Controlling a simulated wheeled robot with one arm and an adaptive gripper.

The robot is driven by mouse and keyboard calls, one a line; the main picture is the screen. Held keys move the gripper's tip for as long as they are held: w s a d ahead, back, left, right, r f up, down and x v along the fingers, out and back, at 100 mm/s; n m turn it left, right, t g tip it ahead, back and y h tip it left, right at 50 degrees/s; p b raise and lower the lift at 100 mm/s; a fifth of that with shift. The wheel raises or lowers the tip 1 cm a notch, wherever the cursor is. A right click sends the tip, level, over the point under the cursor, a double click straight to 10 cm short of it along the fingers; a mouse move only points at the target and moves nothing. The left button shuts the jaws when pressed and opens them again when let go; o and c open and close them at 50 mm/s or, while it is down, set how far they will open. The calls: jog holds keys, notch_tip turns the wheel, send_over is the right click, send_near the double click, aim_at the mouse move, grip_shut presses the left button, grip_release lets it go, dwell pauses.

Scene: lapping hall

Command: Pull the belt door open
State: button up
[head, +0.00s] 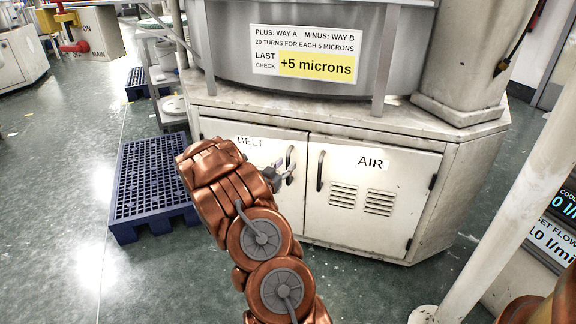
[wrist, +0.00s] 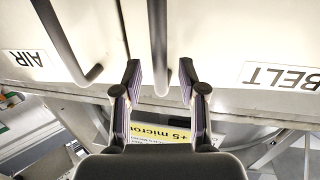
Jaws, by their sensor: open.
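The belt door (head: 278,139) is the left white door of the cabinet, labelled BELT, and looks shut. Its dark bar handle (head: 290,156) is near its right edge. In the wrist view, which is upside down, the door (wrist: 225,40) is on the right and its handle (wrist: 158,40) runs down from the top. My gripper (wrist: 160,76) is open, with one finger on each side of the handle's end in that picture. I see a gap on both sides, and cannot tell the depth. In the head view my gripper (head: 281,177) is at the handle, partly behind my copper arm.
The AIR door (head: 345,215) with vents and its own handle (head: 320,171) is just to the right. A blue pallet (head: 150,170) lies on the floor at left. A pale post (head: 500,200) stands at right. Green floor is open at front left.

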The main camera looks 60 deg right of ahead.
jog(key=shift+w+d, duration=0.1)
jog(key=shift+d, duration=1.15)
grip_shut()
